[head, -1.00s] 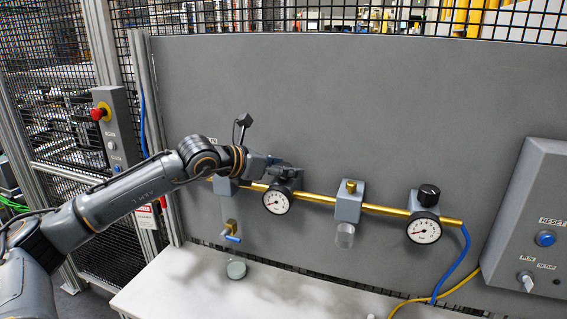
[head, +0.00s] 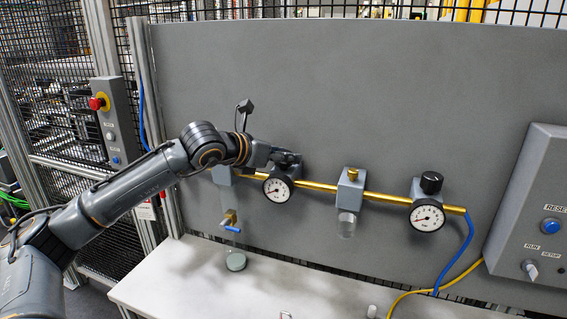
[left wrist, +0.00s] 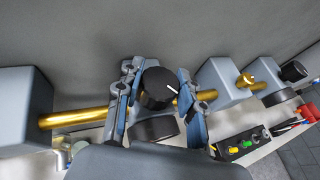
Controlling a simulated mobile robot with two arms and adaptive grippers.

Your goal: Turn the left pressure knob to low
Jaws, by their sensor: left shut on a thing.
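The left pressure knob is a black round knob with a white mark, seen in the left wrist view (left wrist: 159,87) on top of the left regulator. In that view my left gripper (left wrist: 160,84) has one finger on each side of it and is shut on it. In the head view my left gripper (head: 284,157) is over the left regulator and largely hides the knob. The left gauge (head: 277,189) hangs just below, with a white dial; its reading is too small to tell. My right gripper is in neither view.
A brass pipe (head: 319,186) links the left regulator, a grey filter block (head: 350,187) and the right regulator with its black knob (head: 431,182) and gauge (head: 427,216). A blue-handled valve (head: 231,222) hangs at left. A control box (head: 535,220) is at right.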

